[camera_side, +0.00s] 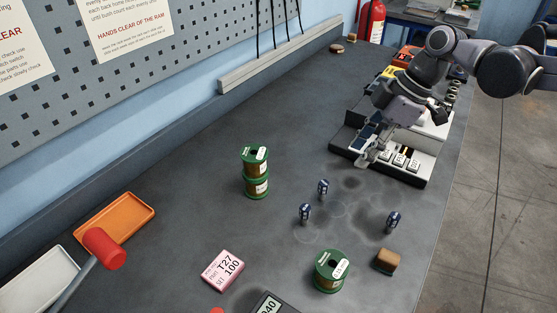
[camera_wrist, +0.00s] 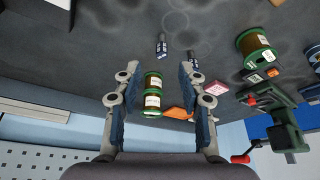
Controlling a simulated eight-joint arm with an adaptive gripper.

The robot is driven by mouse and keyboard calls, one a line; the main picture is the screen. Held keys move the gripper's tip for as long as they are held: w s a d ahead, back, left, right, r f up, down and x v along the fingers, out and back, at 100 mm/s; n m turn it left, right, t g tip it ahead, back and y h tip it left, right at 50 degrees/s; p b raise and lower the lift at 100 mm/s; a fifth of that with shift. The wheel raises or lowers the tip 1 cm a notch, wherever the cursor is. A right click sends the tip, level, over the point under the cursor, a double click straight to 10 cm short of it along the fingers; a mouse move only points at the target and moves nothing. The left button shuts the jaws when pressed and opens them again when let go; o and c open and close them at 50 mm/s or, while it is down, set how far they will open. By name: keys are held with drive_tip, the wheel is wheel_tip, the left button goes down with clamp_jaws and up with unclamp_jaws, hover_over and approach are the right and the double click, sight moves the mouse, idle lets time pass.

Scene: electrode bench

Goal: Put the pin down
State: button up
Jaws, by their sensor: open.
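Several small dark-blue and white pins stand on the dark bench: a far one (camera_side: 323,187), a left one (camera_side: 304,211) and a right one (camera_side: 393,220) show in the side view. Two also show in the wrist view, a left pin (camera_wrist: 161,48) and a right pin (camera_wrist: 191,58). My gripper (camera_side: 366,158) is at the left end of a black and white block with labelled slots (camera_side: 415,160), apart from these pins. In the wrist view my gripper (camera_wrist: 160,72) has its fingers spread, with no pin visible between them. The bench spots directly under the fingertips are hidden.
Two stacked green spools (camera_side: 256,172) stand left of the pins. A single green spool (camera_side: 332,271) and a brown block (camera_side: 387,261) lie nearer. A pink card (camera_side: 222,270), orange tray (camera_side: 115,222) and red-headed mallet (camera_side: 104,248) are at lower left.

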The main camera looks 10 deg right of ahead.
drive_tip(key=s+d+f+m+t+h, duration=0.1)
drive_tip(key=s+d+m+t+h, duration=0.1)
drive_tip(key=s+d+m, duration=0.5)
drive_tip(key=s+d+f+m+t+h, duration=0.2)
drive_tip(key=s+d+m+t, duration=0.2)
drive_tip(key=s+d+m, duration=0.4)
drive_tip(key=d, duration=0.7)
drive_tip(key=shift+s+d, duration=0.15)
drive_tip(key=shift+s, duration=0.2)
drive_tip(key=shift+o, duration=0.6)
drive_tip(key=shift+r, duration=0.1)
